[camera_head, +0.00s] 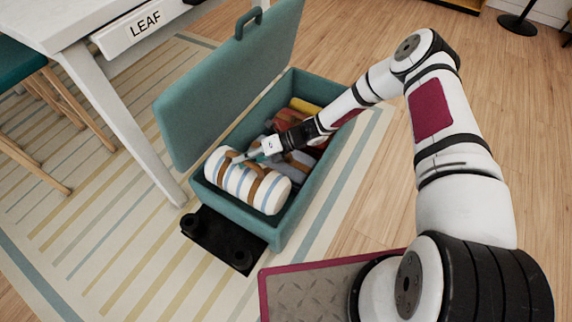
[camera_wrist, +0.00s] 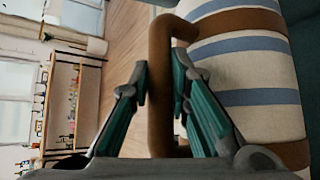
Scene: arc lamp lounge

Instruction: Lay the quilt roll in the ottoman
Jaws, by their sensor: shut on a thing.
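The quilt roll (camera_head: 262,190) is white with blue stripes and brown straps. It lies at the near end inside the teal ottoman (camera_head: 287,228), whose lid (camera_head: 226,82) stands open. In the wrist view the roll (camera_wrist: 245,72) fills the right side, with its brown handle (camera_wrist: 160,85) between the teal-padded fingers. My gripper (camera_wrist: 160,92) is shut on this handle. In the head view my gripper (camera_head: 246,156) is at the top of the roll, inside the ottoman's opening. The roll's underside and its contact with the ottoman floor are hidden.
Several coloured things, including a yellow roll (camera_head: 305,105), lie in the ottoman's far part. A white table (camera_head: 122,122) with a "LEAF" drawer front (camera_head: 147,28) stands left of the open lid. A black wheeled piece (camera_head: 218,238) is by the ottoman's near end. Wooden floor (camera_head: 350,235) is clear to the right.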

